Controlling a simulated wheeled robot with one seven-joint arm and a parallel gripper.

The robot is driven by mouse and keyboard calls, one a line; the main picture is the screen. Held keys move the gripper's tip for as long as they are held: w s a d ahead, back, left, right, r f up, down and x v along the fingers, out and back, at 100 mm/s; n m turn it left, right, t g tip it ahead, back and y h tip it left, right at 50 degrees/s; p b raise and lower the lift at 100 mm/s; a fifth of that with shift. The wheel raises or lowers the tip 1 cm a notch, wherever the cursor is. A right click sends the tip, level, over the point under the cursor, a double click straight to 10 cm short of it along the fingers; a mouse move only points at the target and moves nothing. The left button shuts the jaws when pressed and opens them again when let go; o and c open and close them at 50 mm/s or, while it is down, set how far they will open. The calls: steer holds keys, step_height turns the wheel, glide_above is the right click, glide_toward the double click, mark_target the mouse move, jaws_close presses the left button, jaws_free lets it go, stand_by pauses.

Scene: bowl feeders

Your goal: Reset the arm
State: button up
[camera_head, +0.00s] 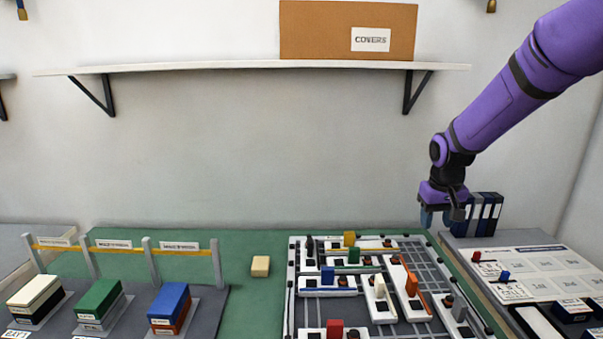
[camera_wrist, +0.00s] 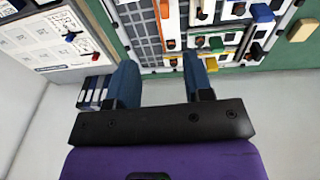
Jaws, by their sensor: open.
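My purple arm reaches in from the upper right in the head view. My gripper (camera_head: 441,215) hangs at its end, pointing down, near the back right corner of the framed block board (camera_head: 430,252). In the wrist view my gripper (camera_wrist: 160,75) shows two blue fingers apart with nothing between them. The block board also shows beyond the fingers in the wrist view (camera_wrist: 150,52).
Dark binders (camera_head: 488,213) stand close behind my gripper. A white card sheet (camera_head: 535,270) lies on the right table. A tan block (camera_head: 260,266) lies on the green mat (camera_head: 250,300). Stacked coloured boxes (camera_head: 170,302) stand left. A wall shelf (camera_head: 250,67) holds a covers box (camera_head: 320,30).

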steer(key=s+a+r+t, duration=0.1)
steer(key=s+r+t, duration=0.1)
steer(key=s+r, duration=1.2)
steer(key=s+a+r+t, duration=0.1)
steer(key=s, duration=1.7)
steer(key=shift+r+t+y, duration=0.15)
steer(key=shift+t+y, duration=0.15)
steer(key=shift+t, duration=0.1)
